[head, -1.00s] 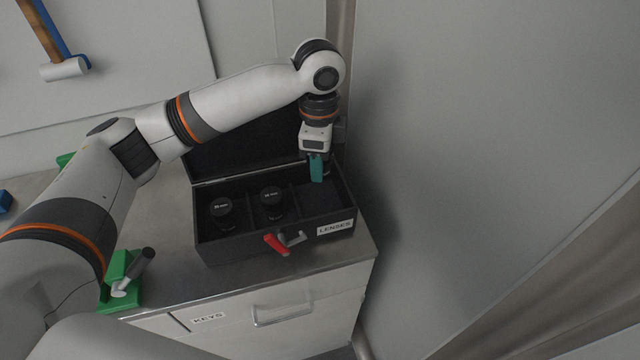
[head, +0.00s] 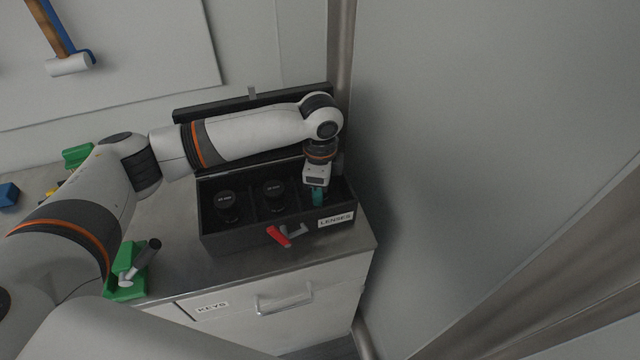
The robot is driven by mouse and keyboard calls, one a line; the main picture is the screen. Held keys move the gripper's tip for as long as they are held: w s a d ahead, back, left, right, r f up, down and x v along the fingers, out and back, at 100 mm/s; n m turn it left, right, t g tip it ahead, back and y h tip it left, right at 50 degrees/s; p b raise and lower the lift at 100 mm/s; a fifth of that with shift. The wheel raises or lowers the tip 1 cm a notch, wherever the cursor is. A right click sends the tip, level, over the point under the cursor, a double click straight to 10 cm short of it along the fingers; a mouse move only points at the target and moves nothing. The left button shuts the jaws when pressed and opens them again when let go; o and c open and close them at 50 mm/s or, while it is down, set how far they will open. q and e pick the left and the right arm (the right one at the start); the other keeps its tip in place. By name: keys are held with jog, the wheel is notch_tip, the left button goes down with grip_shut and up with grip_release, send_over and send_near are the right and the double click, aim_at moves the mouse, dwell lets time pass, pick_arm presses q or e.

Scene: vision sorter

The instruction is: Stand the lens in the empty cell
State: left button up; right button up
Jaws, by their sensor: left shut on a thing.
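The black case (head: 235,241), labelled LENSES, stands open on the counter. One dark lens (head: 228,206) stands upright in its left cell and another lens (head: 274,196) in its middle cell. My left gripper (head: 318,199), with teal fingers, points down into the right cell, which holds no other lens that I can see. It is shut on a dark thing, apparently the lens, which is mostly hidden by the fingers and the dark cell. I cannot tell whether it touches the cell floor. My right gripper is not in view.
The open lid (head: 255,103) rises behind the case. A red-handled latch (head: 279,236) is on its front. A tall grey panel (head: 480,130) stands close on the right.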

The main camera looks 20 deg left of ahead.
pick_arm(q)
jog(key=shift+f, duration=0.1)
jog(key=o, duration=1.1)
notch_tip(320, 180, up, 12)
jog(key=shift+r+b, duration=0.15)
jog(key=shift+b, duration=0.8)
